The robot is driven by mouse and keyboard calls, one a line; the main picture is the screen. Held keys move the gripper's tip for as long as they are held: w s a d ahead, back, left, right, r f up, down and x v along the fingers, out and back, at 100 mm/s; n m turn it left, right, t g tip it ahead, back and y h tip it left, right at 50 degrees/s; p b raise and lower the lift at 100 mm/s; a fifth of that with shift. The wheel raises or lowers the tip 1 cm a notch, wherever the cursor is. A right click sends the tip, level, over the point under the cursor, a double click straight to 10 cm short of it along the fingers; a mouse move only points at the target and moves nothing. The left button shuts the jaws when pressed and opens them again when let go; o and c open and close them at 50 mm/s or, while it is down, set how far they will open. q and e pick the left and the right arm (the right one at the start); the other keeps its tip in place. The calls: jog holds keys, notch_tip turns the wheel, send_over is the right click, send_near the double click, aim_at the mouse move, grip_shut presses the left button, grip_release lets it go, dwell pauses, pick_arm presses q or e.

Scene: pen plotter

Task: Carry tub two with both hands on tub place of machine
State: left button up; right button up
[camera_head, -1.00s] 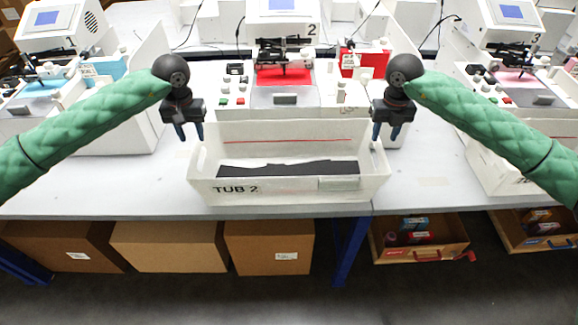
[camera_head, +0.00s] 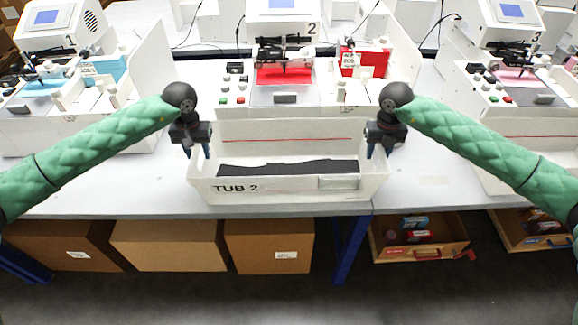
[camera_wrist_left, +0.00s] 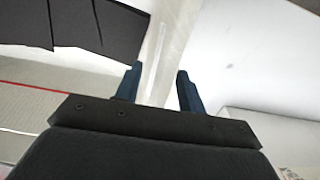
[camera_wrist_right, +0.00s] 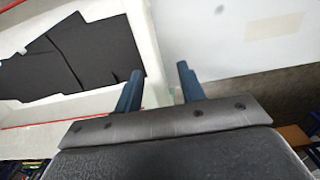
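The white tub two (camera_head: 290,188), labelled TUB 2, stands on the table in front of machine 2 (camera_head: 285,92). Black material (camera_head: 288,168) lies inside it. My left gripper (camera_head: 198,152) is open at the tub's left end; in the left wrist view its fingers (camera_wrist_left: 158,88) stand either side of the tub's wall. My right gripper (camera_head: 378,151) is open at the right end; in the right wrist view its fingers (camera_wrist_right: 160,85) straddle the wall there. Neither gripper is closed on the wall. I cannot tell the tub place apart from the machine's front.
Machine 1 (camera_head: 110,125) stands to the left and machine 3 (camera_head: 515,110) to the right, with bare white table (camera_head: 425,180) between them and the tub. Cardboard boxes (camera_head: 165,245) and an open crate (camera_head: 420,240) are under the table.

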pick_arm(q)
jog(key=shift+c, duration=0.3)
pick_arm(e)
jog(key=shift+c, duration=0.4)
pick_arm(q)
grip_shut()
pick_arm(e)
grip_shut()
pick_arm(q)
jog(key=shift+r, duration=0.2)
pick_arm(e)
jog(key=shift+r, duration=0.15)
